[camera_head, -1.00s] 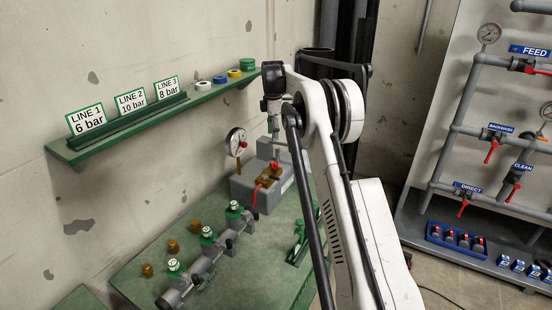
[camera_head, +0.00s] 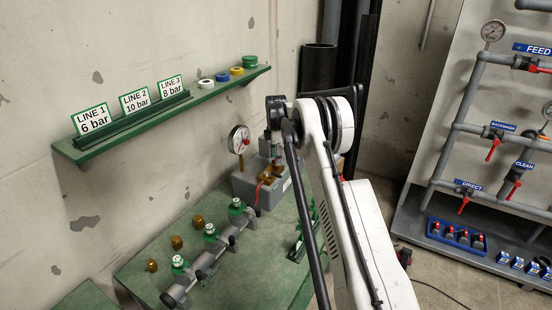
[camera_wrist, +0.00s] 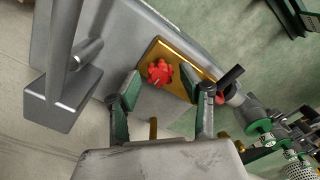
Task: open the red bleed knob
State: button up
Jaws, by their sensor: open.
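The red bleed knob (camera_wrist: 160,72) is a lobed knob on a brass block (camera_wrist: 182,62) set in a grey housing, in the wrist view. My gripper (camera_wrist: 163,92) is open, with one green-padded finger on each side of the knob's line. The fingertips appear near the knob, with a gap on both sides; I cannot tell the depth. In the head view the grey housing (camera_head: 241,187) stands at the back of the green bench, and my arm hides much of it. The knob cannot be made out clearly there.
A dial gauge (camera_head: 239,140) stands beside the housing. A row of green-capped valves (camera_head: 210,233) and several brass fittings (camera_head: 176,242) are on the green bench (camera_head: 145,268). A shelf (camera_head: 75,150) with signs runs along the wall. A pipe panel (camera_head: 470,110) is at right.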

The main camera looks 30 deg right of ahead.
jog(key=shift+f, duration=0.45)
jog(key=c, duration=0.9)
